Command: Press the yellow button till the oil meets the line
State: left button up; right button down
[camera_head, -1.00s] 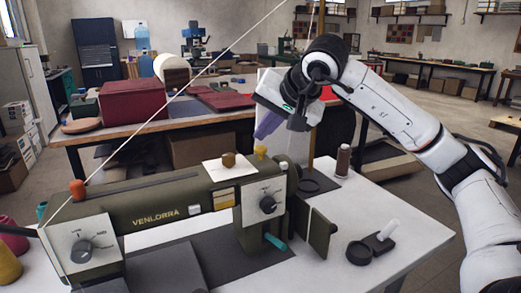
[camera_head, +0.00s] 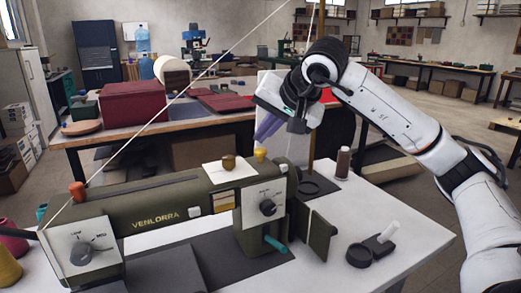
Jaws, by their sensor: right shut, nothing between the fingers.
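The green sewing machine (camera_head: 150,205), marked VENLORRA, stands on the white table. The yellow button (camera_head: 260,154) sticks up from the top of its right end. My right gripper (camera_head: 258,142) has purple fingers pointing down, shut and empty, just above the yellow button; I cannot tell whether the tips touch it. A small brown knob (camera_head: 228,162) stands on a white sheet (camera_head: 222,173) on the machine's top, left of the button. An oil level and its line cannot be made out. My left gripper is not in view.
A brown thread spool (camera_head: 343,163) and a small black holder with a white stick (camera_head: 388,233) stand on the table (camera_head: 400,205) right of the machine. Thread cones (camera_head: 12,238) stand at the left. A workbench with red boxes (camera_head: 135,103) is behind.

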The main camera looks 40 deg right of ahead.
aim_at(263, 151)
jog(key=shift+f, duration=0.1)
dwell(0.7)
jog(key=shift+f, duration=0.3)
jog(key=shift+f+b, duration=0.85)
jog(key=shift+f, duration=0.1)
dwell(1.0)
jog(key=shift+r, duration=0.1)
jog(key=shift+r+p, duration=1.15)
jog(key=shift+p, duration=0.1)
notch_tip(263, 151, up, 5)
jog(key=p, duration=0.5)
jog(key=shift+r, duration=0.15)
